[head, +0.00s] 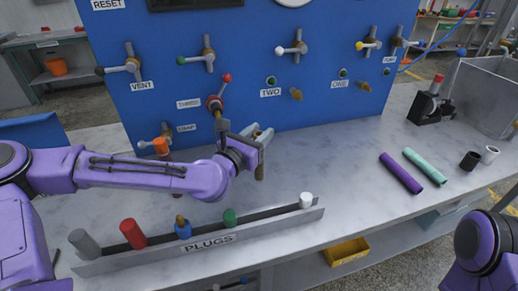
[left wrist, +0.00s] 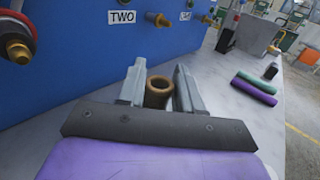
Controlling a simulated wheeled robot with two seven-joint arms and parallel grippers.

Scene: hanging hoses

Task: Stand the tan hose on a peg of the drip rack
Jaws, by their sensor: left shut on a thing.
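My left gripper (head: 257,134) is in front of the blue panel, above the worktop. It is shut on the tan hose (head: 260,172), whose lower part shows below the fingers. In the left wrist view the open round end of the tan hose (left wrist: 158,90) stands between the two grey fingers. Much of the hose is hidden by the gripper. I cannot make out a drip rack with pegs in either view. My right gripper is not in view; only part of my right arm shows at the lower right.
A long rack marked PLUGS (head: 203,252) holds several coloured plugs along the front. A purple hose (head: 401,173) and a mint hose (head: 425,167) lie on the right.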

